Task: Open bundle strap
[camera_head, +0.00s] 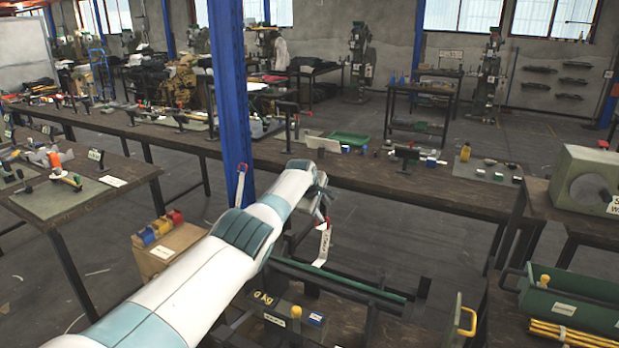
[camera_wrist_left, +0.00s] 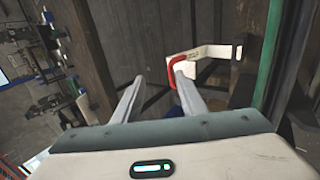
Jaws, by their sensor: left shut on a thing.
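My left gripper (camera_head: 322,203) reaches over the dark rack at the centre of the head view. In the left wrist view, its two fingers (camera_wrist_left: 157,82) stand apart, and a red strap loop (camera_wrist_left: 175,72) lies at the right finger's tip. A white band or tag (camera_wrist_left: 208,53) runs from the red loop to a dark post. In the head view, a white tag (camera_head: 323,245) hangs just below my gripper with a small red part above it. My gripper is shut on the red loop; the exact contact is hard to see. My right gripper is not in view.
A green bar (camera_head: 345,280) lies along the rack below my left arm. A blue post (camera_head: 230,100) stands close behind the arm. A long bench (camera_head: 400,185) crosses behind.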

